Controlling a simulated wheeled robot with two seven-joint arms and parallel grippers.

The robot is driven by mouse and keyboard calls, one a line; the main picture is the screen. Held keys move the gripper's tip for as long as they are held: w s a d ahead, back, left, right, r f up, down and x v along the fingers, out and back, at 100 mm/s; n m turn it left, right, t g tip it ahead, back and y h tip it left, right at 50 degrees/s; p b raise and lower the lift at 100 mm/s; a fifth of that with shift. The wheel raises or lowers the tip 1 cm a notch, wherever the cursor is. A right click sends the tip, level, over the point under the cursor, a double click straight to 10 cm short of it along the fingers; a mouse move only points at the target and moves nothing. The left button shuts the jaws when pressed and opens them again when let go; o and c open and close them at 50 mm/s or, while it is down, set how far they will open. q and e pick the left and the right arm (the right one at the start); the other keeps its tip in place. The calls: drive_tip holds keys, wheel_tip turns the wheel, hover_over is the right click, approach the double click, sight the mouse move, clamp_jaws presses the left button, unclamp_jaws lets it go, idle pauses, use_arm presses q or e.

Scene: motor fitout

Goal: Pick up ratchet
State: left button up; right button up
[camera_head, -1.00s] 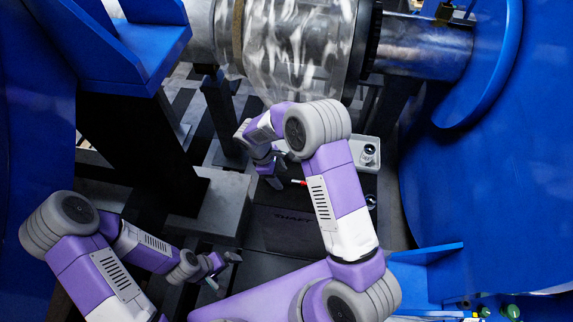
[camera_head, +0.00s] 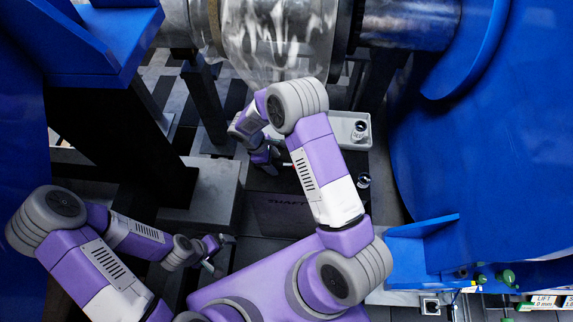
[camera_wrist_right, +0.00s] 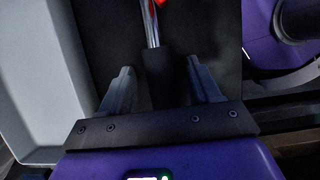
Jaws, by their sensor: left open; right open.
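The tool, seemingly the ratchet, shows in the right wrist view as a dark handle (camera_wrist_right: 159,75) with a shiny metal shaft and red at the top edge. It lies on a dark surface. My right gripper (camera_wrist_right: 162,74) is open, with one finger on each side of the handle and gaps showing between. I cannot tell how far the fingers are above the surface. In the head view my right gripper (camera_head: 268,164) is partly hidden by its own arm, and the tool is mostly hidden there. My left gripper (camera_head: 214,248) is open and empty at lower left, away from the tool.
A pale tray (camera_head: 339,119) with a metal part (camera_head: 360,130) stands right of my right gripper; its wall shows in the wrist view (camera_wrist_right: 75,60). Another small metal part (camera_head: 363,180) is nearby. Blue housings flank both sides, and a large metal shaft (camera_head: 285,35) crosses above.

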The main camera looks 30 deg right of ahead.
drive_tip(key=shift+c, duration=0.3)
drive_tip(key=shift+r, duration=0.1)
clamp_jaws()
drive_tip(key=shift+w, duration=0.1)
